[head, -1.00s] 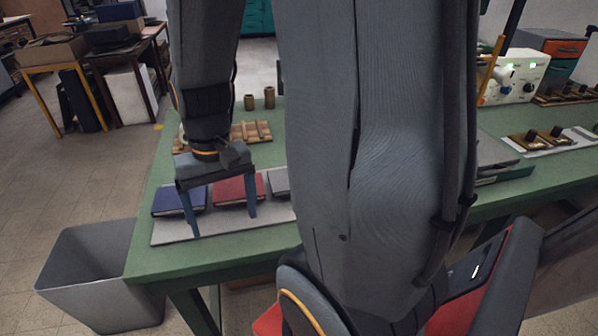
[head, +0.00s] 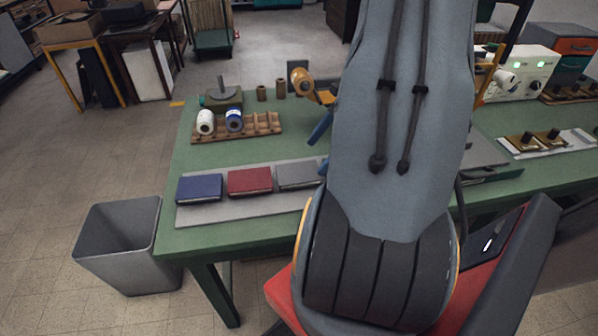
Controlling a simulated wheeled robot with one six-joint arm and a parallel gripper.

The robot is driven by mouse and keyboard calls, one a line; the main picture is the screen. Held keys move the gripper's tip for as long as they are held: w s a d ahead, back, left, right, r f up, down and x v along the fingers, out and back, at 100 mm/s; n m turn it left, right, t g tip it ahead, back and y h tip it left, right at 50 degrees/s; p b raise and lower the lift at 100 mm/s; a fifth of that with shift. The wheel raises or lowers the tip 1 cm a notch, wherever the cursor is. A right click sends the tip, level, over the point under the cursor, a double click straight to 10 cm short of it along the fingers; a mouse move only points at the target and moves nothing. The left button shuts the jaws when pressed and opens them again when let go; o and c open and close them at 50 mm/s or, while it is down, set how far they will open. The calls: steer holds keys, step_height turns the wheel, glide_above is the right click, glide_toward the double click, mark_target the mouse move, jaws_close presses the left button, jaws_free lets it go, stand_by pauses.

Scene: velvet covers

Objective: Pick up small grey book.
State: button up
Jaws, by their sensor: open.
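The small grey book (head: 297,174) lies flat on a light grey mat (head: 232,210) on the green table, at the right end of a row of books. Its right end is partly covered by my gripper and arm. My gripper (head: 321,148) is mostly hidden behind my arm. Its blue fingers show apart, one above the mat's back edge and one at the book's right end. It is open, with nothing seen between the fingers. I cannot tell whether it touches the book.
A blue book (head: 200,188) and a red book (head: 250,181) lie left of the grey one. Behind them stands a wooden rack (head: 262,128) with a white spool (head: 205,122) and a blue spool (head: 234,120). A grey bin (head: 125,265) stands on the floor at the left.

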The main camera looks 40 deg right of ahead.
mark_target(300, 172)
steer(key=x, duration=0.2)
steer(key=p+x, duration=0.1)
steer(key=x, duration=0.1)
steer(key=a+p+x, duration=0.1)
steer(key=x, duration=0.1)
steer(key=shift+w+a+r, duration=0.1)
steer(key=shift+w+r, duration=0.05)
steer(key=shift+r, duration=0.1)
steer(key=shift+w+a+f, duration=0.15)
steer(key=shift+f, duration=0.25)
steer(key=c, duration=1.2)
